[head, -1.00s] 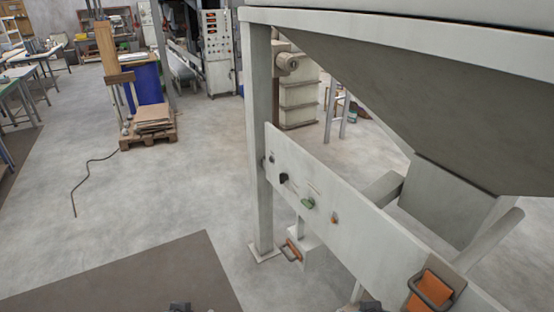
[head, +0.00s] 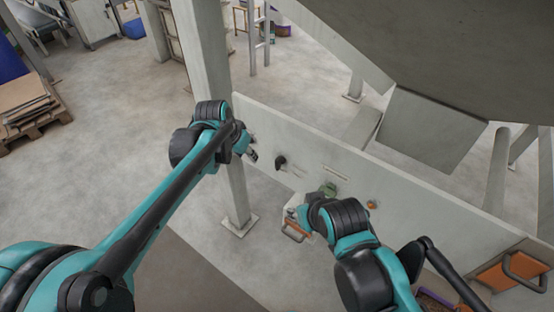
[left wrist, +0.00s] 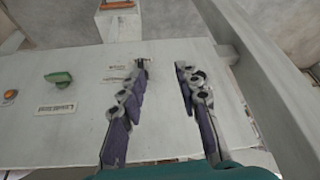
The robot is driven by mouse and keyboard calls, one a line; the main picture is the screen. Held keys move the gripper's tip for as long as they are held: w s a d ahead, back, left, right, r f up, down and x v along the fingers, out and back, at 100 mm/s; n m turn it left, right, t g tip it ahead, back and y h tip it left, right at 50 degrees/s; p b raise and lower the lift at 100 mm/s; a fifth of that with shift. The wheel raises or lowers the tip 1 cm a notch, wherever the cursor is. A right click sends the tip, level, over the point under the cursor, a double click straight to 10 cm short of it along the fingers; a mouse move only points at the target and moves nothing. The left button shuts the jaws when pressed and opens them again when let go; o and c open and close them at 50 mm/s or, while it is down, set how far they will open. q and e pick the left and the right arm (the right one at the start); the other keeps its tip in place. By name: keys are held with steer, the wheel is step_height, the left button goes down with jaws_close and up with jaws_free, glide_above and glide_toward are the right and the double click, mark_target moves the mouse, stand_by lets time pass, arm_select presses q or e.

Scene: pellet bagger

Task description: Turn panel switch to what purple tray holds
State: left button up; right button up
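The pale panel (head: 420,208) carries a black switch (head: 281,162), a green knob (head: 329,188) and a small orange button (head: 372,204). My left gripper (head: 251,153) is at the panel's left end, just left of the black switch. In the left wrist view its two fingers (left wrist: 162,67) are apart with bare panel between them; the green knob (left wrist: 58,77) lies left of them. The black switch is not clear there. A purple-edged tray (head: 432,299) shows partly at the bottom; its contents are unclear.
A white box with an orange handle (head: 294,231) is below the panel. An orange plate with a dark handle (head: 512,271) is at the panel's right. A post (head: 207,70) stands by the panel's left end, and the hopper (head: 430,45) overhangs it.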

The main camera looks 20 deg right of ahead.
arm_select(q)
steer(key=m, duration=0.2)
glide_above(277, 159)
steer(key=s+a, duration=0.2)
step_height(277, 159, down, 5)
steer(key=shift+g+h, duration=0.3)
steer(key=shift+g, duration=0.1)
steer(key=b+x, duration=0.2)
steer(key=x, duration=0.5)
steer(key=shift+w+f, duration=0.15)
steer(key=shift+w, duration=0.1)
jaws_close()
